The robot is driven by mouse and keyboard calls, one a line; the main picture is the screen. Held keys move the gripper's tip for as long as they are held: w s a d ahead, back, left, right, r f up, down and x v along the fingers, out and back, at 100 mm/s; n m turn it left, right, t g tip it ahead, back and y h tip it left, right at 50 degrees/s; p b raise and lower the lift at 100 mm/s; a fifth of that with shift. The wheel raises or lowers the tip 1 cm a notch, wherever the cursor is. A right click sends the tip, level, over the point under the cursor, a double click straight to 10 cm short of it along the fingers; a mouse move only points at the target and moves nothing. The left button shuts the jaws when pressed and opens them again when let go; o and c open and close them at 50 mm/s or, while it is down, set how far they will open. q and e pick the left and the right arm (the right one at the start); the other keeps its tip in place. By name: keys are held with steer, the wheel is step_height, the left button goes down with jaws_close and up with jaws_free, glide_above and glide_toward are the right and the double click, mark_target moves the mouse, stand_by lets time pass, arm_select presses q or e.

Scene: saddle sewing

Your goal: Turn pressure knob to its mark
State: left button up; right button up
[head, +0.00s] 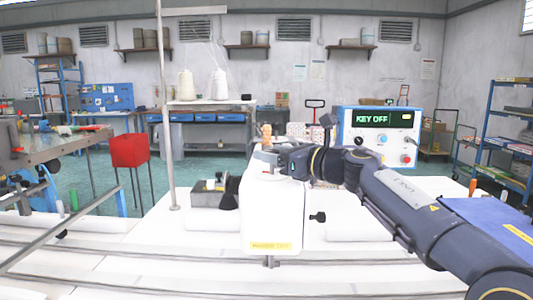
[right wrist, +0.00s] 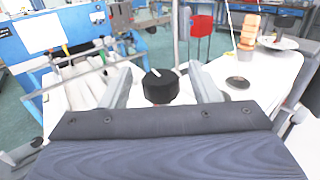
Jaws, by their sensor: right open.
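The pressure knob (right wrist: 161,87) is a black round knob with a white pointer line, seen in the right wrist view. The line points up and slightly left in that view. My right gripper (right wrist: 162,88) is open, with one finger on each side of the knob and a gap visible at both sides. In the head view my right gripper (head: 268,160) is over the top of the white sewing machine head (head: 272,210) and hides most of the knob. I cannot make out the knob's mark. My left gripper is not in view.
A control box (head: 378,136) reading "KEY OFF" stands behind my right arm. A metal pole (head: 167,110) rises left of the machine head. A red bin (head: 130,150) stands farther left.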

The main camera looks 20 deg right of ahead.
steer(key=v, duration=0.5)
steer(key=shift+s+d, duration=0.1)
steer(key=shift+s, duration=0.05)
stand_by(0.3)
